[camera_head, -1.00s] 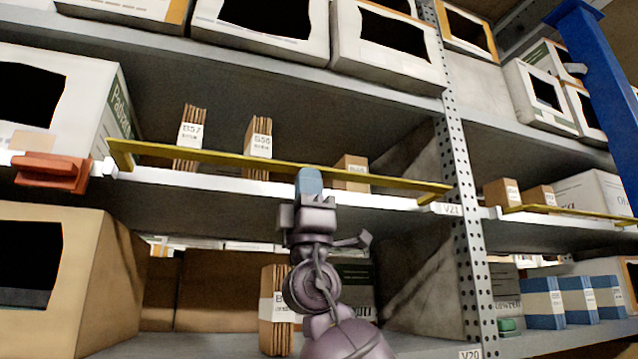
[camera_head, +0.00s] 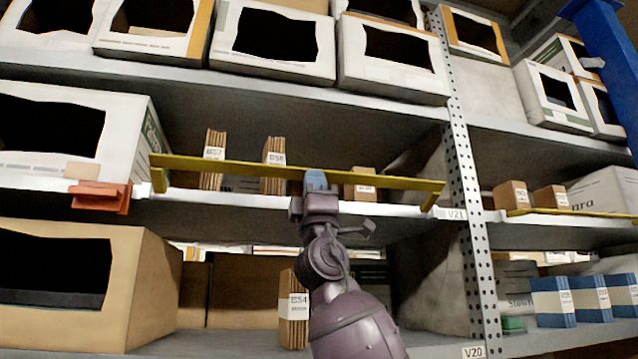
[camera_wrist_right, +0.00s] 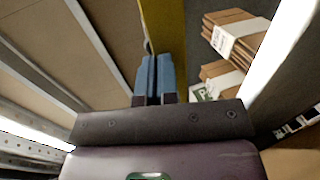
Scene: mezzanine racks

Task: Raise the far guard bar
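A long yellow guard bar (camera_head: 245,168) runs across the middle shelf of the left bay, with a short arm down to the shelf edge at each end. It stands a little above the white shelf edge. My right gripper (camera_head: 316,181) is at the middle of this bar, its blue fingertips overlapping it. In the right wrist view, the blue fingers (camera_wrist_right: 155,78) are close together against the yellow bar (camera_wrist_right: 165,28), and I see no bar between them. A second yellow bar (camera_head: 570,212) lies low along the right bay's shelf edge. My left gripper is not in view.
Brown packs (camera_head: 273,165) and a small box (camera_head: 360,184) stand behind the bar. An orange clamp-like piece (camera_head: 100,197) sits on the shelf edge to its left. A perforated upright (camera_head: 465,190) separates the bays. A blue column (camera_head: 608,60) stands at the upper right.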

